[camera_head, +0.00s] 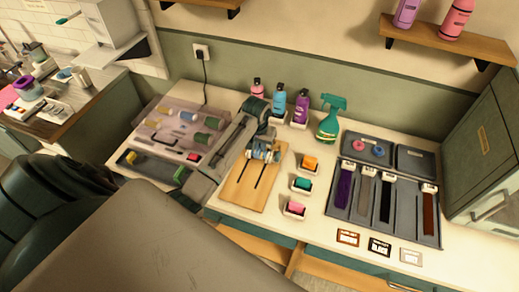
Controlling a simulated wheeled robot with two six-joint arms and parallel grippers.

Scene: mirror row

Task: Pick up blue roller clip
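Several small rollers lie in a clear-covered tray (150,126) at the left of the counter. One of them looks like a blue roller clip (186,116), near the tray's middle; another bluish one (172,136) lies just in front of it. They are too small to tell apart surely. My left gripper (263,154) is over the back end of a wooden board (247,193), to the right of the tray. Blue and pale parts show at its fingers, but I cannot tell whether it holds anything. My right gripper is not in view.
Pink, blue and purple bottles (278,103) and a green spray bottle (331,119) stand behind. Small colored blocks (302,185) sit right of the board. A dark tray (372,213) with hair swatches lies further right, beside a green cabinet (490,150). The front counter strip is partly clear.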

